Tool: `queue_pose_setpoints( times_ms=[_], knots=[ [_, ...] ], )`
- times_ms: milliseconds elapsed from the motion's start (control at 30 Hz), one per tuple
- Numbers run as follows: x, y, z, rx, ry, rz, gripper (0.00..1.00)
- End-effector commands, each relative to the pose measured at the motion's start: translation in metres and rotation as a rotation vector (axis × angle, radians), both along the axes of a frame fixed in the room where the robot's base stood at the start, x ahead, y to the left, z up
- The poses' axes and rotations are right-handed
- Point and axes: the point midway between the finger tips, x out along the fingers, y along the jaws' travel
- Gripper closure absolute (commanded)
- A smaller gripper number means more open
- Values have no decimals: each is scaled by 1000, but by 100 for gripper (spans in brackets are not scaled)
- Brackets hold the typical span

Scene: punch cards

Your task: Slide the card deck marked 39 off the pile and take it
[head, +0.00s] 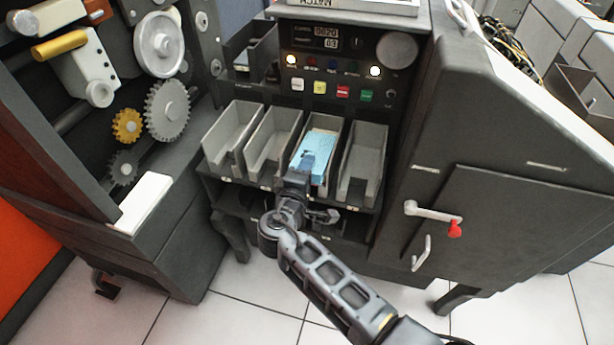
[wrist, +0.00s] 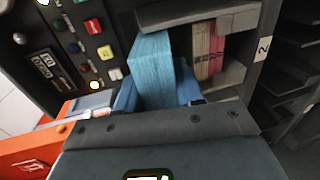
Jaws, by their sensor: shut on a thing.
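A light blue card deck (head: 321,143) lies in the third tray from the left in the head view. My gripper (head: 305,168) reaches into that tray's open front and is shut on the deck. In the wrist view the blue deck (wrist: 151,62) stands out between my two fingertips (wrist: 158,92). A tan deck (wrist: 202,50) and a red deck (wrist: 218,45) sit beside it in the picture, inside the tray, and appear to be the pile under it. I cannot read a 39 on any deck.
Grey tray walls (head: 363,160) stand close on both sides of the deck. The other trays (head: 233,138) look empty. A control panel (head: 335,65) with lit buttons rises behind. A cabinet with a red-tipped handle (head: 435,214) is at the right.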

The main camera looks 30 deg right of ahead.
Motion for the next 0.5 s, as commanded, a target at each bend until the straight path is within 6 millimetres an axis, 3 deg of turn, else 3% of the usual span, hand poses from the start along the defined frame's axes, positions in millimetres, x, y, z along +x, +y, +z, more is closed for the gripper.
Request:
queue_pose_setpoints(
  times_ms=[300, 500],
  knots=[
    [0, 1, 1, -1, -1, 0, 100],
    [-12, 12, 2, -1, 0, 2, 100]
  ],
)
